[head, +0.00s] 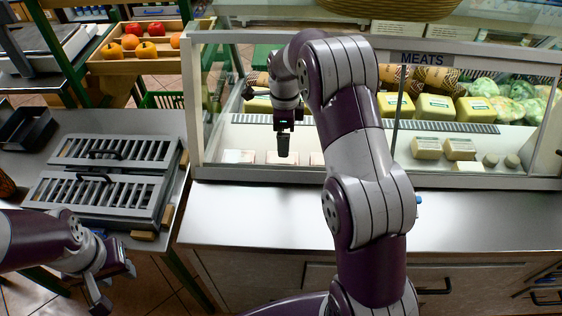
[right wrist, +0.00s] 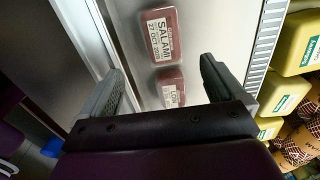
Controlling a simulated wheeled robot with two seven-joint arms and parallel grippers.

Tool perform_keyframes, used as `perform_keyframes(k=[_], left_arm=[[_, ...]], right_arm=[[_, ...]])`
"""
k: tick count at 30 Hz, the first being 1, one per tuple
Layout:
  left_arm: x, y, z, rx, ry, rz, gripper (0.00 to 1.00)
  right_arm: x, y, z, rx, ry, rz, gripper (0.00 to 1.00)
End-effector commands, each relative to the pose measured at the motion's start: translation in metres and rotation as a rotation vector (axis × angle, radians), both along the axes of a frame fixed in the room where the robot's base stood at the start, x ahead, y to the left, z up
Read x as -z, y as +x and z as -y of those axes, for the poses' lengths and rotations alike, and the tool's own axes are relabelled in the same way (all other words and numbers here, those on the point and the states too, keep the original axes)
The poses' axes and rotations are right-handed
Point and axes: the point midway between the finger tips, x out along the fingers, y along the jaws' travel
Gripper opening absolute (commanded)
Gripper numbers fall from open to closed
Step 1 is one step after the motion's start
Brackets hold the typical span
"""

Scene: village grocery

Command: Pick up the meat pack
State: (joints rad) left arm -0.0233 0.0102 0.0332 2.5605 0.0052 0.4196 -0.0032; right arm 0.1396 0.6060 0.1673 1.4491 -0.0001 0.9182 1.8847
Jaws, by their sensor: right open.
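Dark red meat packs with white labels lie flat on the pale floor of the glass case. In the right wrist view one pack labelled SALAMI (right wrist: 161,36) lies beyond a second pack (right wrist: 170,88), whose label is partly hidden. In the head view pale packs (head: 238,156) show low behind the front glass. My right gripper (head: 283,150) reaches down inside the case above the packs. In the right wrist view it is open and empty (right wrist: 163,70), with the second pack seen between its fingers. My left gripper (head: 114,284) is open and empty at the lower left.
The case's glass front and metal frame (head: 400,180) stand close to my right arm. Yellow cheese blocks (head: 434,107) and cabbages sit on the right. Grey slatted trays (head: 100,185) lie on the left table, with a fruit crate (head: 125,66) behind.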

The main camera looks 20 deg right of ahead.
Motion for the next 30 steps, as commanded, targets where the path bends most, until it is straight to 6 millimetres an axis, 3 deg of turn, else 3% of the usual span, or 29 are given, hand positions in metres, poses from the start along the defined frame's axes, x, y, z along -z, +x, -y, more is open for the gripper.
perform_keyframes(k=[6, 11, 18, 26, 30], left_arm=[[0.001, 0.0, 0.0, 0.0, 0.0, 0.0, 0.4], [0.0, 0.0, 0.0, 0.0, 0.0, 0.0, 0.4], [-0.003, 0.0, 0.0, 0.0, 0.0, 0.0, 0.4], [-0.003, 0.0, 0.0, 0.0, 0.0, 0.0, 0.4], [-0.003, 0.0, 0.0, 0.0, 0.0, 0.0, 0.4]], right_arm=[[0.05, -0.001, -0.001, -0.001, 0.001, -0.004, 0.96], [0.068, 0.0, -0.001, -0.002, 0.001, -0.004, 0.96], [0.11, 0.004, -0.001, -0.003, 0.0, -0.003, 0.96], [0.116, 0.004, -0.001, -0.003, 0.0, -0.001, 0.96], [0.115, 0.004, -0.001, -0.003, 0.0, -0.001, 0.53]])
